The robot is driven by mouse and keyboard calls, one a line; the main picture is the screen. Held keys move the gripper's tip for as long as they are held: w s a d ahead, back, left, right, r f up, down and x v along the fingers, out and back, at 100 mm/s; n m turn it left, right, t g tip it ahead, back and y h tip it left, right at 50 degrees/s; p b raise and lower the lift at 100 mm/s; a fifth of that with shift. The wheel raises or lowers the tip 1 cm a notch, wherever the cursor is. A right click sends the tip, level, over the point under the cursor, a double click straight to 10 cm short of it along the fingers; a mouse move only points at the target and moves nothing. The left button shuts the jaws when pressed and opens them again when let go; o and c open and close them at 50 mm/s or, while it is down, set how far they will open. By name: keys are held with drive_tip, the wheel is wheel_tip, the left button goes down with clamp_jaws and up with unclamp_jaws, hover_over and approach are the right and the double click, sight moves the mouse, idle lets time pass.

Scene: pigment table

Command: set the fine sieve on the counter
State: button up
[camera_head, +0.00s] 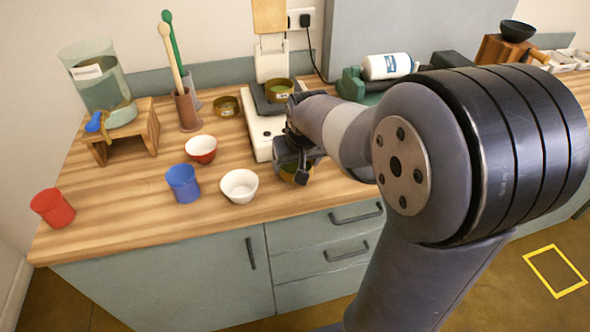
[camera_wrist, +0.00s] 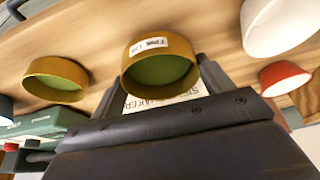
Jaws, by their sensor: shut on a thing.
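The fine sieve (camera_wrist: 160,68), a round brass-coloured ring with a green mesh and a white label with small lettering, is between the fingers of my gripper (camera_wrist: 160,92) in the wrist view. In the head view my gripper (camera_head: 296,165) is low over the front of the wooden counter (camera_head: 120,205), right of the white bowl, shut on the sieve. Only a sliver of the sieve (camera_head: 294,177) shows there, below the fingers. I cannot tell whether it touches the counter.
Another sieve (camera_head: 227,105) stands on the counter at the back, and one (camera_head: 278,90) sits on the white shaker (camera_head: 257,135). A white bowl (camera_head: 239,186), blue cup (camera_head: 183,184) and red bowl (camera_head: 201,149) are left of my gripper. Bare counter lies farther left.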

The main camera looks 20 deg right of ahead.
drive_tip(key=shift+f, duration=1.4)
drive_tip(key=shift+f, duration=0.1)
drive_tip(key=shift+f, duration=0.15)
drive_tip(key=o, duration=1)
drive_tip(key=shift+o, duration=0.2)
drive_tip(key=shift+r, duration=0.2)
drive_tip(key=shift+r, duration=0.3)
drive_tip(key=v, duration=1.1)
drive_tip(key=shift+s+r+p, duration=0.15)
drive_tip(key=shift+r+p, duration=0.1)
drive_tip(key=shift+p, duration=0.15)
